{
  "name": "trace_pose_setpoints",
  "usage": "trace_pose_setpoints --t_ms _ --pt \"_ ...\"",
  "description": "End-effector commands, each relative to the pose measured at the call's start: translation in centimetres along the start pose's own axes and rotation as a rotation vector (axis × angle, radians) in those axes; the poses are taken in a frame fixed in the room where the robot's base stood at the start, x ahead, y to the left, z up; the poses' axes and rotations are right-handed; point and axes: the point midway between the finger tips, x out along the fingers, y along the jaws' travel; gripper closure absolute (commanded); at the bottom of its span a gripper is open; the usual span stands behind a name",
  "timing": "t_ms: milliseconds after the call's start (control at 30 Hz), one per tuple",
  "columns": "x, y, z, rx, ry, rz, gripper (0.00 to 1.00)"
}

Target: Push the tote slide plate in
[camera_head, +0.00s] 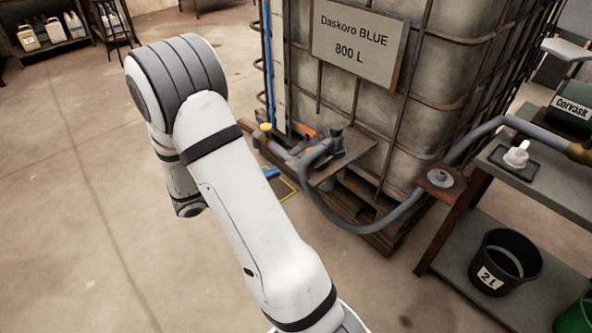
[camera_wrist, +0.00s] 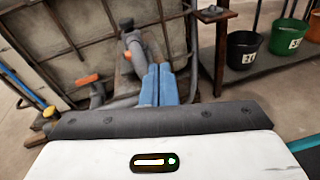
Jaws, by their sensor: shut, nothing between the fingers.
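The tote (camera_head: 408,115) is a caged tank labelled "Daskoro BLUE 800 L"; its cage and wall also show in the wrist view (camera_wrist: 70,35). Low on its front are grey outlet fittings (camera_head: 335,140) and an orange piece (camera_head: 304,130). In the wrist view, an orange handle (camera_wrist: 87,79) sits left of my fingers. I cannot tell which part is the slide plate. My gripper (camera_wrist: 157,70) has its blue fingers shut together and empty, pointing at the outlet area. In the head view its blue tip (camera_head: 271,173) shows beside my arm, left of the fittings; contact cannot be told.
A grey hose (camera_head: 390,218) loops from the fittings toward a bench (camera_head: 545,180) at right. A yellow knob (camera_head: 265,127) stands left of the outlet. A black bucket (camera_head: 505,262) is on the bench's lower shelf. The floor at left is clear.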

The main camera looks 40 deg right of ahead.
Motion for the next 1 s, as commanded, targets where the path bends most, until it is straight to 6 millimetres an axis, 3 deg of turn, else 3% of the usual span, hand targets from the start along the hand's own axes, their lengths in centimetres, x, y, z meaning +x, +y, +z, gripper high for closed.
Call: trace_pose_setpoints --t_ms 33,233,733,867,1000 --pt "0.2 0.7 -2.7 -0.045 -0.035 0.044 1.0" --pt "0.1 2.7 -6.0 -0.133 -0.118 0.162 1.0" --pt "0.5 3.1 -6.2 -0.143 -0.128 0.178 1.0" --pt "2.1 3.4 -6.1 -0.142 -0.128 0.175 1.0" --pt "5.0 3.8 -5.8 -0.142 -0.129 0.173 1.0"
